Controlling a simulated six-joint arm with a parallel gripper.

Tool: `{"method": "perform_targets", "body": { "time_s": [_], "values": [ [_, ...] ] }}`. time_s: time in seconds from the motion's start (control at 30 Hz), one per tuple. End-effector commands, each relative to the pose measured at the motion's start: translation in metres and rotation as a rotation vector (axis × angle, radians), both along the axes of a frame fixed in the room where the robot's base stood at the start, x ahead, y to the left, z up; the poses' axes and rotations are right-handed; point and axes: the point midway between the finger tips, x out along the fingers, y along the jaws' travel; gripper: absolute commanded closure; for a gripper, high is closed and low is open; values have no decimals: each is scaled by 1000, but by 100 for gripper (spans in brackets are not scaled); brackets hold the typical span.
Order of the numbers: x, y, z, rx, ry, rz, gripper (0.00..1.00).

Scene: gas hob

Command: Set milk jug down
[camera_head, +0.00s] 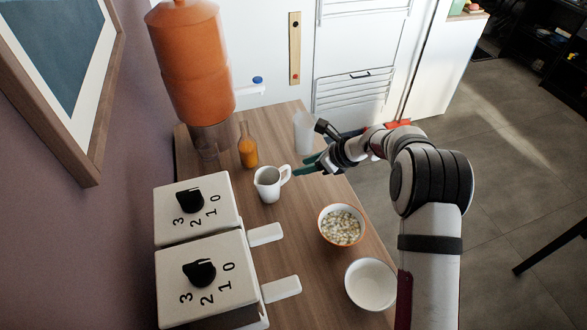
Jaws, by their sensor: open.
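The milk jug (267,186) is a small white jug with a handle on its right side. It stands upright on the wooden counter (318,260), left of my gripper. My gripper (308,165) has green fingertips and is open. Its fingertips are close to the right of the jug's handle; I cannot tell whether they touch it. The jug's contents are too small to make out.
An orange bottle (247,147) and an orange dispenser (192,65) stand behind the jug. A filled bowl (341,226), an empty white bowl (370,284) and two toasters (205,275) stand nearer.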

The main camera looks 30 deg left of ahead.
Motion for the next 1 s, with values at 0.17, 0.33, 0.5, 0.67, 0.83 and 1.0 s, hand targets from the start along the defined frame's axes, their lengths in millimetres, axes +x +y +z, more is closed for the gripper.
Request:
{"method": "perform_targets", "body": {
  "time_s": [0.17,0.33,0.5,0.67,0.83,1.0],
  "values": [
    [-1,-12,12,-1,-1,1,55],
    [-4,-18,22,-9,-18,21,55],
    [-61,-89,102,-127,-206,281,55],
    [-186,-191,157,-326,-395,665,55],
    [-305,-264,150,-495,-461,992,55],
    [-346,-288,137,-553,-462,1117,55]
  ]
}}
